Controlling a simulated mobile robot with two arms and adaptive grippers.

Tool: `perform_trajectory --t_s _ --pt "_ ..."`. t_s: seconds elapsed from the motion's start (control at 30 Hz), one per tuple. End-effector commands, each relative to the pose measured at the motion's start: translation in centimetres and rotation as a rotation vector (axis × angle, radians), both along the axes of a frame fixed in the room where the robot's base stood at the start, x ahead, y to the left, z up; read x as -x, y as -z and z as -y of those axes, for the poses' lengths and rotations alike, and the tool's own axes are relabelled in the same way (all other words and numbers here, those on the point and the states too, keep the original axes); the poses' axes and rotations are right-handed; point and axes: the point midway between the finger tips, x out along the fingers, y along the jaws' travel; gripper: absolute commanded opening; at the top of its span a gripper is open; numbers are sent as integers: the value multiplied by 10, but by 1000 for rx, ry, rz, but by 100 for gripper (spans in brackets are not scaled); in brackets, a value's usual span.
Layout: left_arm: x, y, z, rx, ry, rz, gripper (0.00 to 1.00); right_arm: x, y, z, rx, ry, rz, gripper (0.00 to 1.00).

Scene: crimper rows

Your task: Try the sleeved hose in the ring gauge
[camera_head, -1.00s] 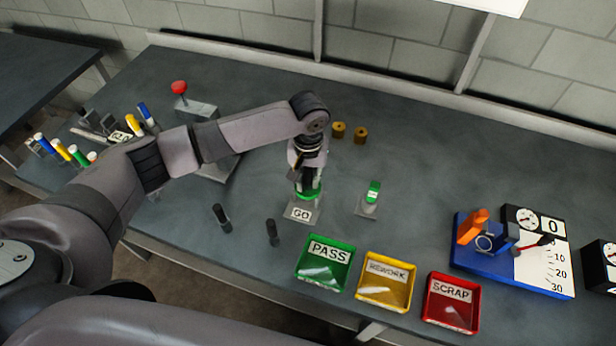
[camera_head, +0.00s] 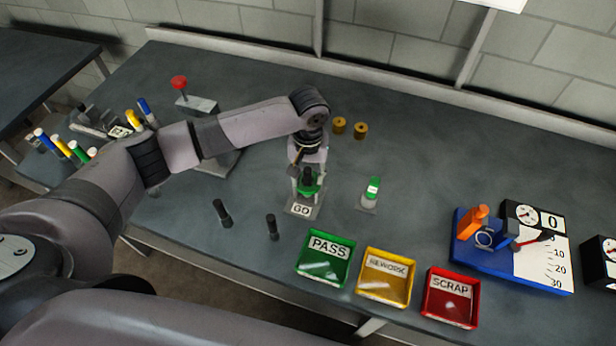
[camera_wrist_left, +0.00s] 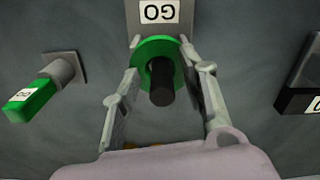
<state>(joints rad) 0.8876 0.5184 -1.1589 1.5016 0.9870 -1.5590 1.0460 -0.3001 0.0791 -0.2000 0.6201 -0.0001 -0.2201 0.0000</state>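The ring gauge is a green ring (camera_wrist_left: 151,47) on a grey stand marked GO; it also shows in the head view (camera_head: 307,190). A dark hose (camera_wrist_left: 161,84) stands in the ring's hole, roughly upright; it also shows in the head view (camera_head: 308,174). Its lower end is hidden, and I cannot make out a sleeve. My left gripper (camera_wrist_left: 160,43) is open, with one finger on each side of the ring and hose; in the head view the gripper (camera_head: 308,182) is over the stand. My right gripper is not in view.
Two dark hoses (camera_head: 222,212) (camera_head: 272,227) stand nearer the front edge. A green-handled gauge (camera_head: 372,190) stands at right. PASS (camera_head: 302,279), REWORK (camera_head: 362,294) and SCRAP (camera_head: 428,313) trays line the front. A blue fixture (camera_head: 507,272) is far right, a red-knobbed press (camera_head: 197,104) at left.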

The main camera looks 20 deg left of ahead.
Motion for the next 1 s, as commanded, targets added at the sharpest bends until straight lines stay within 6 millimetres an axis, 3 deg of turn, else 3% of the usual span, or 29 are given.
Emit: perform_trajectory --t_s 0.37,0.47,0.8,1.0 --pt "0 -4 0 0 0 -1 43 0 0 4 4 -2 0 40" --pt "0 -17 0 2 1 1 43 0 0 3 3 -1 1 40" --pt "0 -89 1 2 1 2 43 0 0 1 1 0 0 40" --pt "0 -114 1 1 0 1 43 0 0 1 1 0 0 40"
